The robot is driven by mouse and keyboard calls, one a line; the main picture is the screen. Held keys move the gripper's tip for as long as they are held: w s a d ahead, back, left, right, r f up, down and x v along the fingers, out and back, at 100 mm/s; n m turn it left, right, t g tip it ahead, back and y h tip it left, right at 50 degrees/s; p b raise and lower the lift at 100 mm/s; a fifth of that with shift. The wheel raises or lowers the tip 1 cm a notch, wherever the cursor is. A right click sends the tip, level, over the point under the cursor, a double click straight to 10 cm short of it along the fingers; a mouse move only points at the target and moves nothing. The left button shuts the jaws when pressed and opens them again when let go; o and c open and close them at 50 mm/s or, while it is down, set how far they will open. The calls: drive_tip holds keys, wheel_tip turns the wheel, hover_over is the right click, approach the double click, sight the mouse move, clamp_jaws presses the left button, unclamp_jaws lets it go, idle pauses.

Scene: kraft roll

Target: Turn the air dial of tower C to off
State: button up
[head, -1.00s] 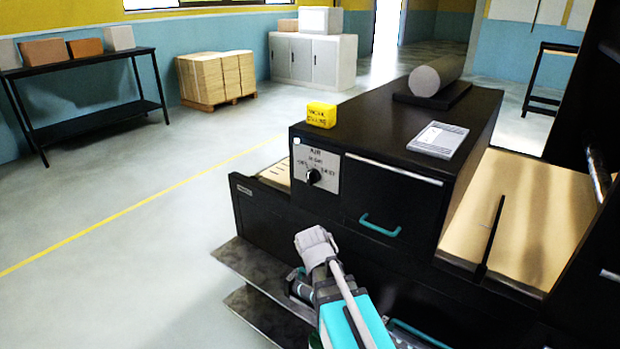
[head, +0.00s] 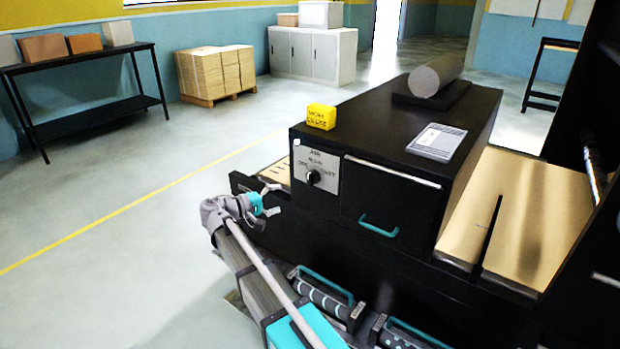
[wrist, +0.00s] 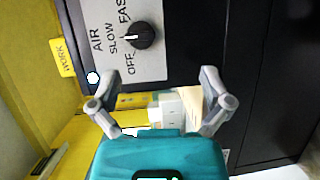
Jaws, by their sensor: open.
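The air dial (head: 313,177) is a round black knob on a pale panel (head: 326,163) at the front left of a black cabinet. In the wrist view the dial (wrist: 143,36) has a white mark pointing at SLOW, between OFF and FAST. I cannot read a tower letter. My gripper (head: 272,199) is to the left of and below the dial in the head view, apart from it. In the wrist view my gripper (wrist: 152,76) has its two grey fingers spread wide, with nothing held between them and the dial beyond the fingertips.
A teal drawer handle (head: 379,226) sits right of the panel. Open floor (head: 110,230) lies to the left.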

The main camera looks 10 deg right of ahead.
sight(310, 185)
drive_tip(key=shift+w+a+r+t+h, duration=0.2)
drive_tip(key=shift+w+a+r+t, duration=0.05)
drive_tip(key=shift+a+r, duration=0.3)
drive_tip(key=shift+w+a+r+t+h, duration=0.25)
drive_tip(key=shift+a+r, duration=0.15)
drive_tip(key=shift+a, duration=0.15)
drive_tip(key=shift+d, duration=0.1)
drive_tip(key=x, duration=1.3)
drive_tip(key=shift+w+d+f, duration=0.1)
drive_tip(key=shift+d, duration=0.2)
drive_tip(key=c, duration=1.2)
drive_tip(key=shift+o, duration=0.2)
